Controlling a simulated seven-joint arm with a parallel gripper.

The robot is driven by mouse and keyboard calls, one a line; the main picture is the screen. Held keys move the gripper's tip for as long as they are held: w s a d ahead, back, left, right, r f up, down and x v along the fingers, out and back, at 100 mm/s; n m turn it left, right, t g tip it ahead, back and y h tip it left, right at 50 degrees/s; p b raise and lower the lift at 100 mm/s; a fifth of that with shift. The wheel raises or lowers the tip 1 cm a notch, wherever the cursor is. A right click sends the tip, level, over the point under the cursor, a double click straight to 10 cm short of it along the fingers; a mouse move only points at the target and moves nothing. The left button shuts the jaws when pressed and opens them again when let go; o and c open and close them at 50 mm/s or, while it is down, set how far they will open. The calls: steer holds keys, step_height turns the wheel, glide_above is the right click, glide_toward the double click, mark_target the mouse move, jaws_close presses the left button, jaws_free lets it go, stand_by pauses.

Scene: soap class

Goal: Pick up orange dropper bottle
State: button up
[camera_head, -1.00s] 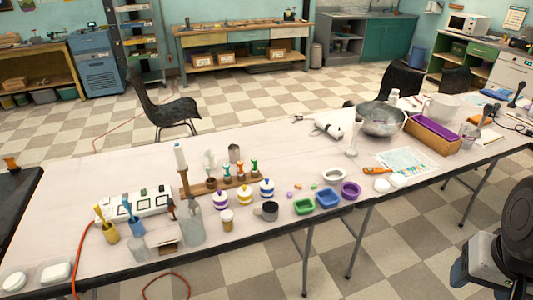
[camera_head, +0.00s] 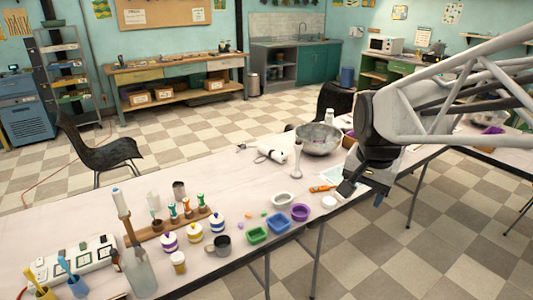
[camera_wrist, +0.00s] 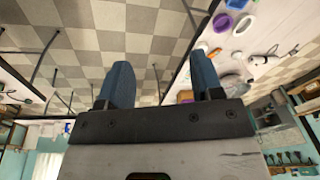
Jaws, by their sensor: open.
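A wooden rack (camera_head: 168,231) on the left half of the table holds several small dropper bottles with coloured tops. The orange-topped dropper bottle (camera_head: 187,209) stands upright there, between a teal-topped bottle (camera_head: 173,213) and a green-topped bottle (camera_head: 201,204). My gripper (camera_head: 363,195) is well to the right of the rack, near the table's front edge and apart from the bottles. In the wrist view my gripper (camera_wrist: 161,78) is open, with two blue fingers and floor tiles between them. The orange bottle cannot be made out in the wrist view.
A metal bowl (camera_head: 318,139) stands farther right. The table's back left is clear.

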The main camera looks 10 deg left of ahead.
steer(key=w+a+f+m, duration=0.2)
steer(key=w+a+m, duration=0.1)
steer(key=w+a, duration=0.95)
steer(key=m+g, duration=0.2)
steer(key=m, duration=0.7)
glide_above(186, 199)
steer(key=f, duration=2.6)
steer(key=shift+s+d, duration=0.2)
steer(key=shift+d, duration=0.05)
steer(key=shift+a+f, duration=0.2)
steer(key=shift+a, duration=0.1)
steer(key=shift+f, duration=0.1)
steer(key=shift+f, duration=1.2)
steer(key=shift+f, duration=0.1)
steer(key=shift+f, duration=2.5)
